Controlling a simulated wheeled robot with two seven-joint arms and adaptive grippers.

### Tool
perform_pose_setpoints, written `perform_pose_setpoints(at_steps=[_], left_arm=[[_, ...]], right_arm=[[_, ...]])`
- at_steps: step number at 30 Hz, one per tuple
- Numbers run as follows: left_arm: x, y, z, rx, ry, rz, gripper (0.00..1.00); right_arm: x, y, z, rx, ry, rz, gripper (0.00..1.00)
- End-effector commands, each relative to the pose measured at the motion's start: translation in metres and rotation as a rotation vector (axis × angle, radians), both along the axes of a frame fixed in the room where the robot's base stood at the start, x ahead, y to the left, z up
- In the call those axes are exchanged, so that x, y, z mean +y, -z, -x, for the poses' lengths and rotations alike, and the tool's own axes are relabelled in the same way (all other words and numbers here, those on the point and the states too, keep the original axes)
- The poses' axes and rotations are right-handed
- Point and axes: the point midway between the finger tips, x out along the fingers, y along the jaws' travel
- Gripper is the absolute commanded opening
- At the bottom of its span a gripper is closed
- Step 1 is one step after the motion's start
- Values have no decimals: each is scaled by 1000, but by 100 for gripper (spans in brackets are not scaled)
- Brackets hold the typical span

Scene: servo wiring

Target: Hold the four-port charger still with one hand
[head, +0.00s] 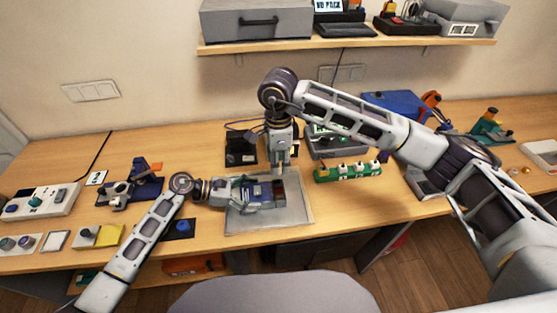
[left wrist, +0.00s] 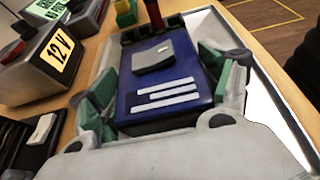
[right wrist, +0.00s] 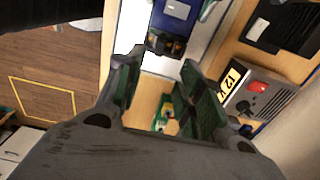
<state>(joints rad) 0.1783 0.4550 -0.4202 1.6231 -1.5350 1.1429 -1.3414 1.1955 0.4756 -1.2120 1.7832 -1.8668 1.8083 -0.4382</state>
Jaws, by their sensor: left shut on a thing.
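The four-port charger is a dark blue box (head: 261,189) lying on a pale grey mat or tray (head: 297,208). In the left wrist view the charger (left wrist: 190,70) shows a grey block and white stripes on top. My left gripper (left wrist: 165,80) is shut on it, one finger along each side. My right gripper (right wrist: 162,68) is open and empty, pointing down near the charger's right end in the head view (head: 280,167). In the right wrist view the charger's end (right wrist: 172,10) with dark openings lies just beyond the fingertips.
A green strip with white blocks (head: 347,171) lies right of the tray. A box with a 12 V label (left wrist: 57,53) stands behind. A black unit (head: 240,150) sits behind the tray. A blue stand (head: 130,190) and a switch panel (head: 38,201) are at left.

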Motion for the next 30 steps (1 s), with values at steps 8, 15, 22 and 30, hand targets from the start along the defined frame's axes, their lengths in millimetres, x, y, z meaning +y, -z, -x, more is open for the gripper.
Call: perform_pose_setpoints(at_steps=[8, 15, 22, 30], left_arm=[[0, 1, 0, 1, 1, -1, 46], [0, 1, 0, 1, 1, -1, 46], [0, 1, 0, 1, 1, -1, 46], [0, 1, 0, 1, 1, -1, 46]], right_arm=[[0, 2, 0, 1, 2, -1, 38], [0, 17, 0, 2, 2, -1, 38], [0, 42, 0, 3, 3, -1, 38], [0, 75, 0, 2, 3, -1, 38]])
